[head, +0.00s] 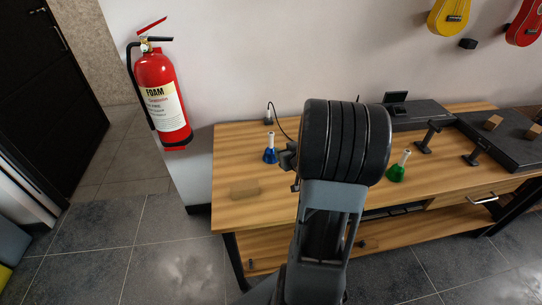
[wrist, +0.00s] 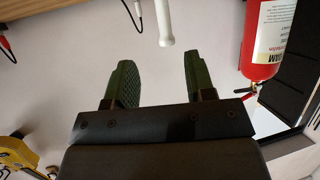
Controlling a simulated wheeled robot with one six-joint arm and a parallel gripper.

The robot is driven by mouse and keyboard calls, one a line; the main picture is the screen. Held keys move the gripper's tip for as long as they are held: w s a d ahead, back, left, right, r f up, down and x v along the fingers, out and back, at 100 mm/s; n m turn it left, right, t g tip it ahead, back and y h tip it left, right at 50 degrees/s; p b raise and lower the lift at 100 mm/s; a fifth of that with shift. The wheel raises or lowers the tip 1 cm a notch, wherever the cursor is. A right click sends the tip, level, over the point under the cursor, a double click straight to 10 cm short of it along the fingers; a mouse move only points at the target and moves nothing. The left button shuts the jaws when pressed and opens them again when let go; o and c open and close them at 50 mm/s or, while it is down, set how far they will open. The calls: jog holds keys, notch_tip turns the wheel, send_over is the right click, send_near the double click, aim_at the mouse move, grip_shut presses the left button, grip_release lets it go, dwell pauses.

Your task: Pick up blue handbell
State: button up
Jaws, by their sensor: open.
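The blue handbell (head: 270,155) stands upright on the left part of the wooden table, its white handle pointing up. In the wrist view, which is upside down, a white handle (wrist: 166,25) reaches in from the top edge, and its blue part is out of frame. My gripper (wrist: 157,75) is open and empty, with its two green fingers apart. The handle's end lies beyond the fingertips, lined up with the gap between them. In the head view my gripper (head: 287,158) is mostly hidden behind my wrist, just right of the blue handbell.
A green handbell (head: 398,168) stands on the table (head: 235,155) right of my arm. A flat wooden block (head: 245,188) lies near the front left. A thin black cable (head: 279,122) runs behind the blue handbell. Dark cases (head: 420,115) sit at the back right. A fire extinguisher (head: 162,95) hangs left.

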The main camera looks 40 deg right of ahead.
aim_at(272, 144)
jog(key=shift+a+b+x, duration=0.15)
jog(key=shift+x, duration=3.15)
jog(key=shift+a+b+x, duration=0.15)
jog(key=shift+x, duration=3.15)
jog(key=shift+f, duration=0.1)
jog(key=shift+c, duration=0.4)
grip_shut()
